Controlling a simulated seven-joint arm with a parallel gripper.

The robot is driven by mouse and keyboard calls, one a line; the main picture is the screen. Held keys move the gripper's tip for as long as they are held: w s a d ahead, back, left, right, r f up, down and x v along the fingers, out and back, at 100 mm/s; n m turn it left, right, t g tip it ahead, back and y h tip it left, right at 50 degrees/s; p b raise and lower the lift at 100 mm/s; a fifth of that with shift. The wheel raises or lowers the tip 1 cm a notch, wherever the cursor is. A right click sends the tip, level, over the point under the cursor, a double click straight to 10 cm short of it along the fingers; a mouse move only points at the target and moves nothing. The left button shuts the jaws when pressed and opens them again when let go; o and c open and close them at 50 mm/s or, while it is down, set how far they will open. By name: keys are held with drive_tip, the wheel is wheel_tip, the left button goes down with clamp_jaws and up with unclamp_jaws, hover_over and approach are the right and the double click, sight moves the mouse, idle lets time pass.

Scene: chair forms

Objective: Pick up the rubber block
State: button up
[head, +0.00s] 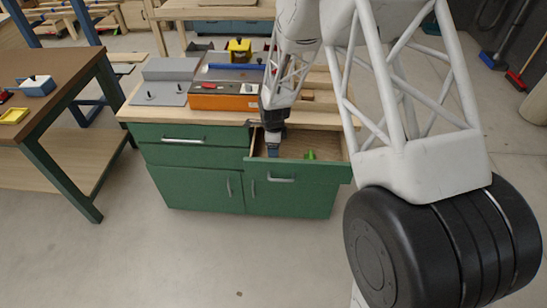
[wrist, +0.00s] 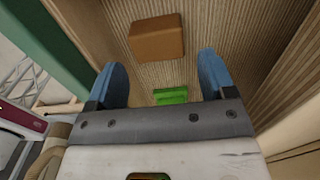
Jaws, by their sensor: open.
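A brown block (wrist: 157,37), likely the rubber block, lies on the ribbed floor of the open drawer (head: 283,178). My gripper (wrist: 163,68) is open, its two blue fingers apart and nothing between them. In the wrist view the brown block shows beyond the fingertips, near the middle of the gap. In the head view my gripper (head: 273,149) points down into the left part of the drawer, and I cannot make out the brown block there. A small green object (wrist: 171,96) is also in the drawer; in the head view it (head: 310,154) is right of my gripper.
The drawer walls stand close around my gripper. The green cabinet's (head: 193,185) worktop carries an orange-and-grey box (head: 223,101), a grey plate (head: 160,95) and a yellow item (head: 239,48). A brown-topped table (head: 58,72) stands at left.

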drive_tip(key=shift+s+f, duration=0.15)
drive_tip(key=shift+f, duration=2.4)
drive_tip(key=shift+c, duration=0.2)
drive_tip(key=c, duration=0.7)
drive_tip(key=shift+o, duration=0.2)
drive_tip(key=shift+r, duration=0.15)
drive_tip(key=shift+r, duration=4.9)
